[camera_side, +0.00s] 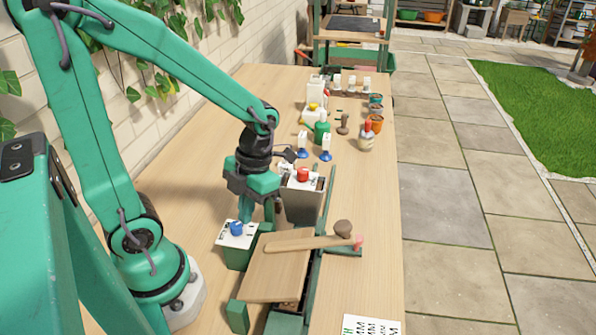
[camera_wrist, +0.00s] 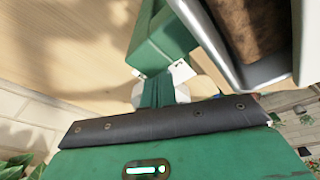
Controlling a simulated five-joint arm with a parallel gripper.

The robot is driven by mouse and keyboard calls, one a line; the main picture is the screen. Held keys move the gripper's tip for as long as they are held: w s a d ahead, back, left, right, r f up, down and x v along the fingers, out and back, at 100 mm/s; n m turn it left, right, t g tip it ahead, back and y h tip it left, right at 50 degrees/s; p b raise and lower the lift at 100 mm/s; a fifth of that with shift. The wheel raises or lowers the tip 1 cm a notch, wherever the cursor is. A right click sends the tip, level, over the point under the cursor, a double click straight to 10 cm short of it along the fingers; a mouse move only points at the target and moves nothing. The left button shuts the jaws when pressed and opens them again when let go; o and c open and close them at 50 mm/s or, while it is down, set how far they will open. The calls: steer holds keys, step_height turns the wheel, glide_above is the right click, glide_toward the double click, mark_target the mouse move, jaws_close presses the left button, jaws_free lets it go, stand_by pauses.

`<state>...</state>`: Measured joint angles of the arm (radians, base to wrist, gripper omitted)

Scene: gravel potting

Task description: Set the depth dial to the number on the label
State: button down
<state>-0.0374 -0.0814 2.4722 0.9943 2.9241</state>
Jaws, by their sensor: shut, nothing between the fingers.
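In the side view, a blue dial (camera_side: 236,228) sits on a white plate with dark marks (camera_side: 247,241), on top of a green box. A red dial (camera_side: 303,174) sits on the grey hopper (camera_side: 303,208). I cannot tell from lettering which is the depth dial. A white label sheet (camera_side: 372,326) with green and black print lies at the bottom edge, partly cut off; its number is unreadable. My gripper (camera_side: 246,214) is shut and empty, pointing down just above and beside the blue dial. In the wrist view, its green fingers (camera_wrist: 158,92) are together; the dial is not clearly visible.
A sloping wooden board (camera_side: 275,275) and a wooden bar (camera_side: 310,245) lie right of the green box. The hopper, holding brown material, is close in the wrist view (camera_wrist: 245,85). Bottles and pots (camera_side: 366,137) stand farther back. The table's right strip (camera_side: 375,215) is clear.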

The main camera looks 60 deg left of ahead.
steer(key=shift+w, duration=0.1)
steer(key=shift+w+a, duration=0.1)
steer(key=shift+w, duration=0.15)
stand_by(0.3)
steer(key=s+v, duration=0.1)
steer(key=v, duration=0.5)
steer(key=shift+s, duration=0.2)
steer(key=shift+r, duration=0.15)
stand_by(0.4)
step_height(320, 180, up, 8)
steer(key=w+n+t, duration=0.1)
steer(key=n+t, duration=0.7)
steer(key=n, duration=2.5)
steer(key=shift+d, duration=0.5)
